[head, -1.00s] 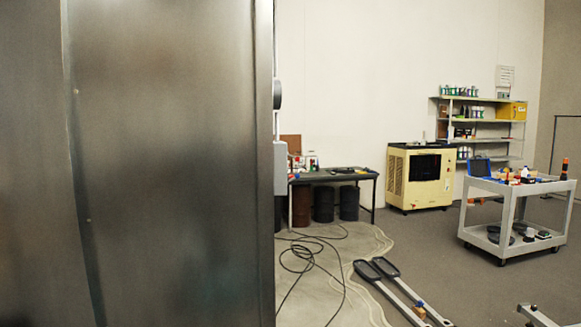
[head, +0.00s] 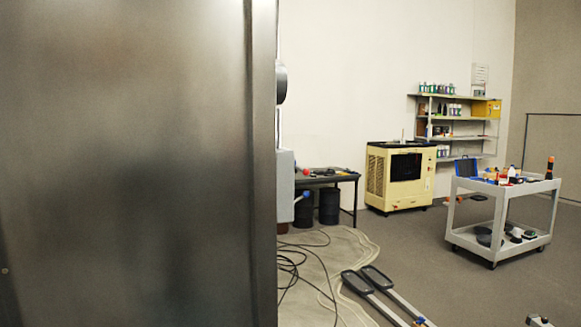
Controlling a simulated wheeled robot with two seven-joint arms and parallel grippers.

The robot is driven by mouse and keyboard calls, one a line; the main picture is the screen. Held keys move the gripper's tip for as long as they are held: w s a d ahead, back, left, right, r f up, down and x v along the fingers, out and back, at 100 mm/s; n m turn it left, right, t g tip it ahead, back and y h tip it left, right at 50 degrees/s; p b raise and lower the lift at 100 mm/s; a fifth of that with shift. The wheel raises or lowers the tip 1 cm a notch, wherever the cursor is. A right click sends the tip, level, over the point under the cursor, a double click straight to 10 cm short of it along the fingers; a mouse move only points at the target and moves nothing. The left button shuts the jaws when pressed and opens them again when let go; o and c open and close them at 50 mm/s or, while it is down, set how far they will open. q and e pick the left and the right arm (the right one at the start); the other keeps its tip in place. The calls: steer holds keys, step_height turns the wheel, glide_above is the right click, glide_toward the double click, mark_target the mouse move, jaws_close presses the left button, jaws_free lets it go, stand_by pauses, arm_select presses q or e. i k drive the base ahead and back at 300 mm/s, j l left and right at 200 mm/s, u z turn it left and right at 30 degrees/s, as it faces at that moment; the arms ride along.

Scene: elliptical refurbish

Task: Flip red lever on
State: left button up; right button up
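No red lever can be made out for certain. A grey box (head: 285,186) juts from behind the edge of the metal panel, mostly hidden by it. A small red spot (head: 305,171) shows just right of the box, and a small blue part (head: 303,195) sticks out by its side. I cannot tell whether either belongs to the box or to things behind it. Neither of my grippers is in view.
A large metal panel (head: 130,160) fills the left, very close. A dark table (head: 345,178), a yellow machine (head: 400,178), shelves (head: 455,138) and a grey cart (head: 505,205) stand beyond. Black cables (head: 290,265) and two long pedal arms (head: 385,295) lie on the floor.

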mark_target(306, 172)
steer(key=i+l, duration=0.5)
steer(key=i, duration=0.2)
steer(key=i+l, duration=0.1)
steer(key=l, duration=0.25)
steer(key=i+l, duration=0.1)
steer(key=l, duration=0.25)
steer(key=i+l, duration=0.1)
steer(key=l, duration=0.2)
